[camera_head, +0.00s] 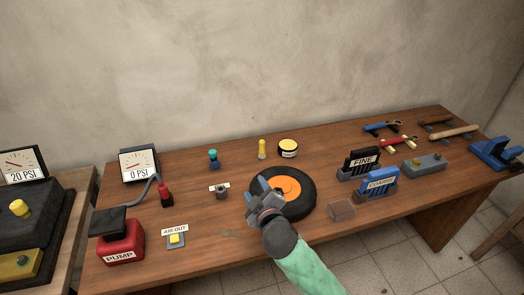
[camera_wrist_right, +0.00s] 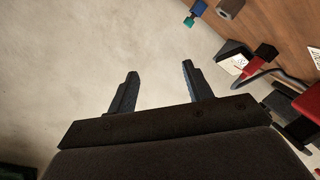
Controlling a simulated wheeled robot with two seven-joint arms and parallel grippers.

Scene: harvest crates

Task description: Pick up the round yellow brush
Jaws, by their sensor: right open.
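A small upright yellow piece with a rounded top (camera_head: 262,149), which looks like the yellow brush, stands near the back of the wooden table, left of a round yellow-topped tin (camera_head: 288,148). My right gripper (camera_head: 258,197) is over the black and orange wheel, nearer the front than the yellow piece and apart from it. In the wrist view its two fingers (camera_wrist_right: 160,70) are spread with only wall between them. The yellow piece does not show clearly there. My left gripper is not in view.
A teal-topped piece (camera_head: 213,159) stands left of the yellow one. The wheel (camera_head: 304,206) lies mid-table. The gauge (camera_head: 139,163) and red pump (camera_head: 120,240) are at left; the FINE (camera_head: 361,162) and COARSE (camera_head: 377,184) racks are at right. Bare wood surrounds the yellow piece.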

